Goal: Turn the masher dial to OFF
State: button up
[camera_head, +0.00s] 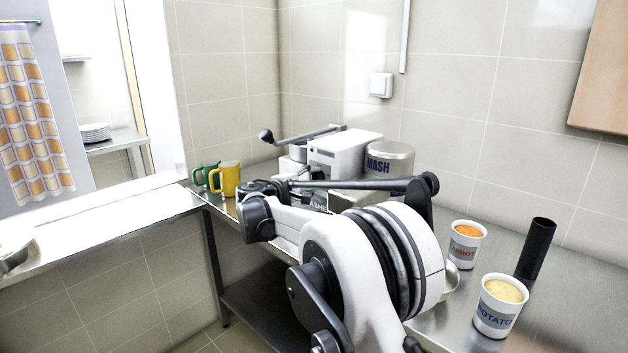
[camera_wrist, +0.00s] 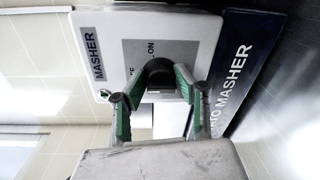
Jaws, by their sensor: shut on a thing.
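The masher (camera_wrist: 108,28) is a white box with a MASHER label and a grey dial panel in the wrist view. The dark round dial (camera_wrist: 158,69) sits on that panel, between the green-padded fingers of my gripper (camera_wrist: 158,88). My gripper is shut on the dial. In the head view my arm covers the dial and the front of the white machine (camera_head: 342,150).
A metal MASH pot (camera_head: 390,165) stands right of the machine. Green (camera_head: 203,176) and yellow (camera_head: 228,179) mugs stand left. CARROT (camera_head: 467,247) and POTATO (camera_head: 497,316) cups and a black cylinder (camera_head: 535,249) stand right. A dark-blue sign (camera_wrist: 243,70) borders the masher.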

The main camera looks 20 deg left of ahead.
jog(key=o, duration=1.1)
jog(key=shift+s+a, duration=0.1)
jog(key=v, duration=1.1)
jog(key=shift+s+a+r, duration=0.1)
jog(key=shift+s, duration=0.3)
